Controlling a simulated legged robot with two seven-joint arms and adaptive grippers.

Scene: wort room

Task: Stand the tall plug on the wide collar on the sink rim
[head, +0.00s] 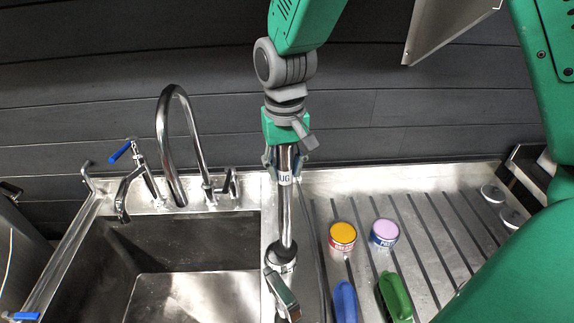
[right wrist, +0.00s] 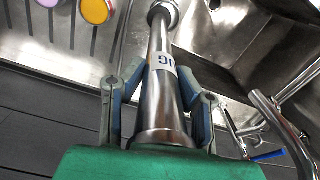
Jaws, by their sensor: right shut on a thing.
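The tall plug (head: 287,215) is a long steel shaft with a white label; it stands about upright over the sink rim (head: 268,212). My right gripper (head: 285,158) comes down from above and is shut around its upper part. In the right wrist view the plug (right wrist: 163,97) runs between the fingers of this gripper (right wrist: 158,82). The wide collar (head: 280,267) is a steel ring on the rim at the plug's lower end, and it also shows in the right wrist view (right wrist: 168,8). I cannot tell whether the plug rests on it. My left gripper is not in view.
The sink basin (head: 195,298) and a curved tap (head: 161,130) lie left. A grey lever-like part (head: 281,293) is just in front of the collar. On the drainboard right are a yellow-topped tin (head: 342,234), a lilac-topped tin (head: 384,232), and blue (head: 345,302) and green (head: 395,297) handles.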

